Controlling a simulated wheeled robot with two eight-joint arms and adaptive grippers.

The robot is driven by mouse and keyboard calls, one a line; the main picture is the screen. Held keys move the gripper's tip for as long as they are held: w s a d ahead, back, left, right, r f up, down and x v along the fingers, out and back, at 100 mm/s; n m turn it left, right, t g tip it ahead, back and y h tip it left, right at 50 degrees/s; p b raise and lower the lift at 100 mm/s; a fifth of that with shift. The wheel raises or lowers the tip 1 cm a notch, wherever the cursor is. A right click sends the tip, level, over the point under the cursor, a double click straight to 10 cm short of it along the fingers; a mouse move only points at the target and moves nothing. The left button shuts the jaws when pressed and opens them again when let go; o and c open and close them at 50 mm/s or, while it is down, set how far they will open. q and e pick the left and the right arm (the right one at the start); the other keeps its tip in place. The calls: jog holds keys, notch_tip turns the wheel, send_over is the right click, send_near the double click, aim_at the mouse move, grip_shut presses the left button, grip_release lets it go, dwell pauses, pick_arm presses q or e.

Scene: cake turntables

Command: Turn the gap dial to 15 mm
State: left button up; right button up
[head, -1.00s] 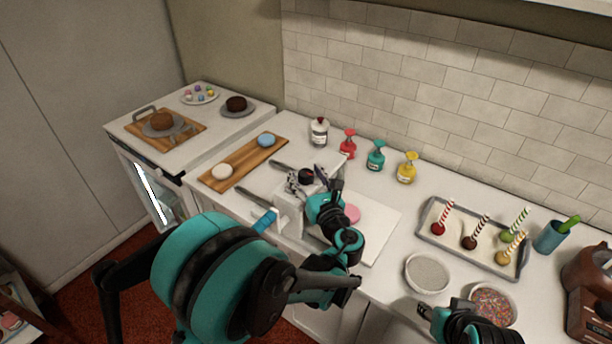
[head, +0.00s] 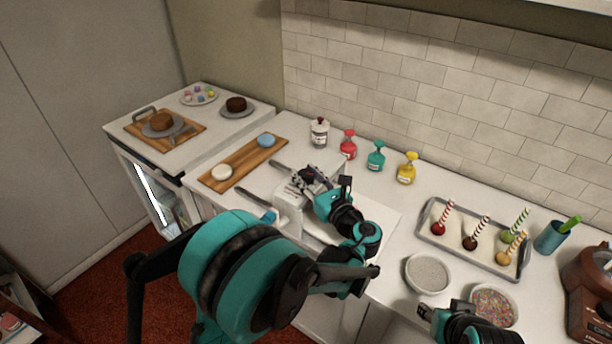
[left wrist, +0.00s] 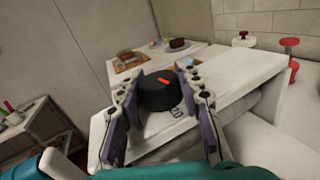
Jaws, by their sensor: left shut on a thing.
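The gap dial (left wrist: 156,96) is a black round knob with a short orange-red mark on its top, seen in the left wrist view. It sits on the white machine (left wrist: 240,74), which also shows in the head view (head: 289,208). My left gripper (left wrist: 161,88) is shut on the dial, one finger on each side. In the head view my left gripper (head: 306,181) covers the dial.
A wooden board (head: 240,172) with two round pieces lies left of the machine. Red, teal and yellow bottles (head: 376,157) stand behind it. A tray of cake pops (head: 455,246) and two bowls, one with sprinkles (head: 493,304), are to the right.

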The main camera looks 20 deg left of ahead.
aim_at(313, 178)
pick_arm(q)
jog(key=n+g+y, duration=0.2)
jog(key=n+g, duration=0.1)
jog(key=g, duration=0.1)
jog(key=shift+y, duration=0.4)
jog(key=shift+n+g+y, duration=0.9)
jog(key=shift+n+g, duration=1)
jog(key=shift+g, duration=0.6)
jog(key=o, duration=1.2)
jog(key=d, duration=0.5)
jog(key=s+d, duration=0.1)
jog(key=d, duration=0.1)
jog(key=shift+s+d, duration=0.1)
jog(key=shift+d, duration=0.1)
